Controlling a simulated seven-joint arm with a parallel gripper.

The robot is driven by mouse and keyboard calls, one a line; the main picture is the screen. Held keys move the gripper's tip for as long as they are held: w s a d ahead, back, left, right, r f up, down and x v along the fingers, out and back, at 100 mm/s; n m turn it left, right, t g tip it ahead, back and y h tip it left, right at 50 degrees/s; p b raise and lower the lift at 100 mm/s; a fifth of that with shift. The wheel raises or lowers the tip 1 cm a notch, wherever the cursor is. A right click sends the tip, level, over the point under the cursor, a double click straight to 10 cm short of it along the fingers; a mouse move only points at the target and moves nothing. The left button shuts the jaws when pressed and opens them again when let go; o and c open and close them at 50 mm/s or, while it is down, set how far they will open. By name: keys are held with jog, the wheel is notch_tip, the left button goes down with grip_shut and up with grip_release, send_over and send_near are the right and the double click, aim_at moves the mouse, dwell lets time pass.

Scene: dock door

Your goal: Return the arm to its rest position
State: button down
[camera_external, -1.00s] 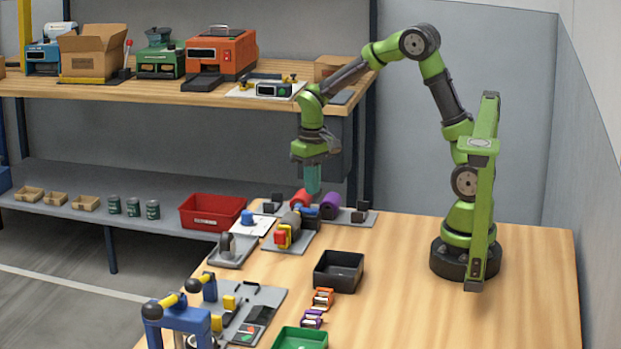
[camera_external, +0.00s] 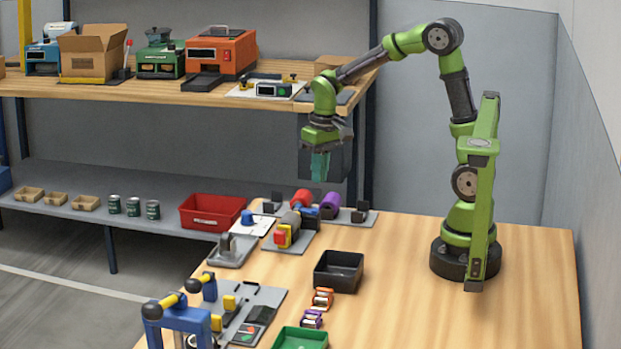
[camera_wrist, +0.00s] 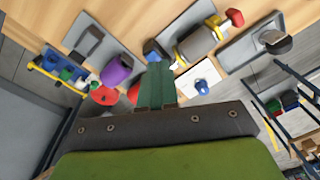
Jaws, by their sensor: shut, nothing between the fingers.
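My gripper (camera_external: 320,166) has teal fingers that are closed together with nothing between them. In the external view it hangs in the air above the back end of the wooden table, over the red and purple rolls, apart from them. In the wrist view the shut fingers (camera_wrist: 156,88) point toward the fixtures below. My green and black arm is bent, with its elbow raised high and its forearm reaching left from the base on the table.
Below are a red roll (camera_external: 301,198), a purple roll (camera_external: 330,205) and a grey motor-like unit (camera_external: 290,220). A black bin (camera_external: 338,271) and green tray (camera_external: 300,338) stand nearer the front. The wooden shelf (camera_external: 200,95) is behind my gripper. The table's right side is mostly clear.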

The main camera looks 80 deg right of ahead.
jog(key=s+a+r+n+t+y, duration=0.1)
jog(key=s+a+r+n+t, duration=0.1)
jog(key=s+a+r+t, duration=0.4)
jog(key=s+a+r, duration=0.4)
jog(key=s, duration=0.2)
jog(key=shift+s+a+r+y, duration=0.2)
jog(key=shift+a+r+y, duration=0.1)
jog(key=shift+a+r, duration=0.1)
